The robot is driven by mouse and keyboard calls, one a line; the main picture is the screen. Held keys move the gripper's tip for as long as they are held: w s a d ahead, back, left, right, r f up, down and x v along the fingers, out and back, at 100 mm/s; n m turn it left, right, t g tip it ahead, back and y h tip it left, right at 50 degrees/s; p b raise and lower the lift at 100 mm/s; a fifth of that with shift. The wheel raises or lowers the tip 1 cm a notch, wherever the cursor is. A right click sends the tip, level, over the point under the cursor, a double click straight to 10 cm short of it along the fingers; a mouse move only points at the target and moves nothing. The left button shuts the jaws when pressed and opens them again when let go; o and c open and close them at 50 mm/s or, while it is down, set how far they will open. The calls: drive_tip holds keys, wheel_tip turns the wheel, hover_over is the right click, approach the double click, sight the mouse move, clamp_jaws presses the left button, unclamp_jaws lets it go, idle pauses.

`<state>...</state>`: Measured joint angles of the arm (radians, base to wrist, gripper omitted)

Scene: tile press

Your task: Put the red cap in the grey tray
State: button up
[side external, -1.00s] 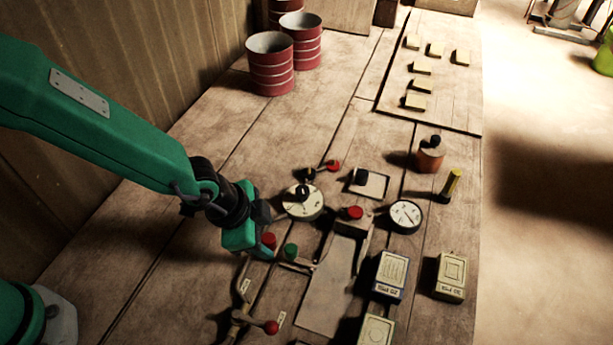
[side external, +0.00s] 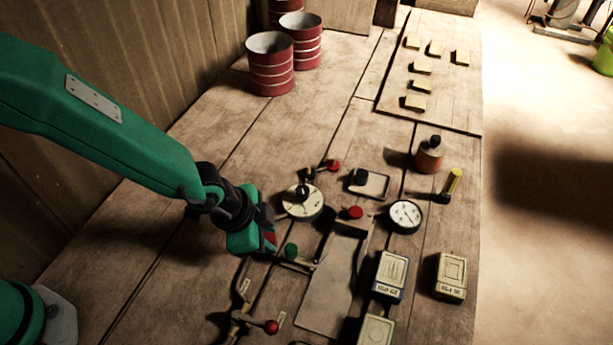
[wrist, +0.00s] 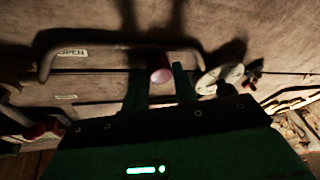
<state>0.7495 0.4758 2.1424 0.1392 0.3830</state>
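A red cap (side external: 270,238) shows at the fingers of my gripper (side external: 266,244) in the side view, partly hidden by them. In the wrist view the cap (wrist: 161,75) looks pinkish and round and lies between the two fingertips. The fingers stand apart, one on each side of it; no firm grip on it is visible. A shallow square tray (side external: 378,193), greyish, lies right of centre, with a black knob-like piece (side external: 361,177) at its left corner. My gripper is to the left of that tray and lower in the picture.
A green cap (side external: 291,251) stands close to the right of my gripper. A white dial (side external: 303,208) and a red-topped press block (side external: 355,213) lie between gripper and tray. A red-knobbed lever (side external: 271,327) is in front. Two boxes (side external: 391,275) (side external: 451,277) stand at right.

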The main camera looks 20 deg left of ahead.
drive_tip(key=shift+c, duration=0.5)
drive_tip(key=shift+r, duration=0.25)
wheel_tip(320, 180, up, 10)
drive_tip(key=shift+f, duration=0.25)
drive_tip(key=shift+d, duration=0.1)
idle(0.5)
drive_tip(key=shift+n, duration=0.3)
drive_tip(key=w+d, duration=0.2)
drive_tip(key=d, duration=0.1)
drive_tip(key=w+d+r, duration=0.1)
drive_tip(key=w+d, duration=0.1)
drive_tip(key=d, duration=0.1)
drive_tip(key=w+d, duration=0.2)
drive_tip(key=d, duration=0.1)
drive_tip(key=shift+w+d+r, duration=0.1)
drive_tip(key=shift+d+r, duration=0.1)
drive_tip(key=shift+d, duration=0.05)
drive_tip(key=shift+n, duration=0.4)
drive_tip(key=shift+w+d+r, duration=0.1)
drive_tip(key=shift+w+d, duration=0.65)
drive_tip(key=shift+d, duration=1)
drive_tip(key=shift+w+d+f, duration=0.1)
drive_tip(key=shift+w+d, duration=0.6)
drive_tip(key=shift+d, duration=1.05)
drive_tip(key=shift+w+d+r, duration=0.1)
drive_tip(key=shift+w+d, duration=0.65)
drive_tip(key=shift+d, duration=1)
drive_tip(key=shift+w, duration=0.1)
